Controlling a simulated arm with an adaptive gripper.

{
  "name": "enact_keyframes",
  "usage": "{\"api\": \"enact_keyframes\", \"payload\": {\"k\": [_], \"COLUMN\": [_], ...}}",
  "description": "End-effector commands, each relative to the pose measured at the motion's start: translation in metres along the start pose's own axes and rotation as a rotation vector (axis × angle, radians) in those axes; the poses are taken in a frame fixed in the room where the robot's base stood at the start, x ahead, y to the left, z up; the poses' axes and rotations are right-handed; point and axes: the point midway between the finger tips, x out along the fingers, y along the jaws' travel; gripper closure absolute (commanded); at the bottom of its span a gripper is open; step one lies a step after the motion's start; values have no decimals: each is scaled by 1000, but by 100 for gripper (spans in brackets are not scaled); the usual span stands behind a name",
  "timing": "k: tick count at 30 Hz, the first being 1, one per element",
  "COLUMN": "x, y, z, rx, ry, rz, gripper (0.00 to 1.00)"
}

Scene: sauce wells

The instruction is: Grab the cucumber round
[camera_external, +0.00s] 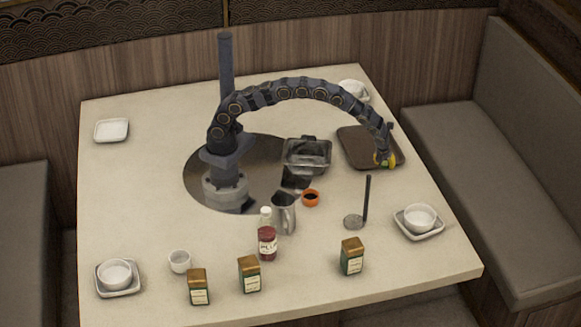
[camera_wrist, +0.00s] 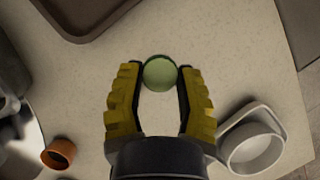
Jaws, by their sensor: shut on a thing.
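The cucumber round is a pale green disc (camera_wrist: 160,73) between the fingertips of my gripper (camera_wrist: 159,78) in the wrist view. My gripper's yellow pads are shut on it, one on each side. In the external view my gripper (camera_external: 385,160) hangs at the end of my arm by the right front edge of the brown tray. A small green patch shows there at the fingers, too small to make out well. In the wrist view, bare pale tabletop shows around the round.
The brown tray (camera_external: 358,143) lies beside my gripper. A white bowl on a saucer (camera_external: 420,217), a ladle (camera_external: 355,221), an orange sauce cup (camera_external: 311,197), a metal jug (camera_external: 284,214) and a dark metal container (camera_external: 307,153) stand around. The tabletop between tray and bowl is clear.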

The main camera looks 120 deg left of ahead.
Motion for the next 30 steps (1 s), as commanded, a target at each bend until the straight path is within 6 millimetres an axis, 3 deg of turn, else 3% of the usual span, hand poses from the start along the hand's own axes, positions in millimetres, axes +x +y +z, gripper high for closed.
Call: {"api": "enact_keyframes", "payload": {"k": [1, 15, 30], "x": [-12, -53, -64], "y": [7, 68, 84], "z": [1, -20, -30], "rx": [-2, -1, 2], "ry": [-1, -2, -1], "rz": [-3, -1, -4], "gripper": [80, 80, 80]}}
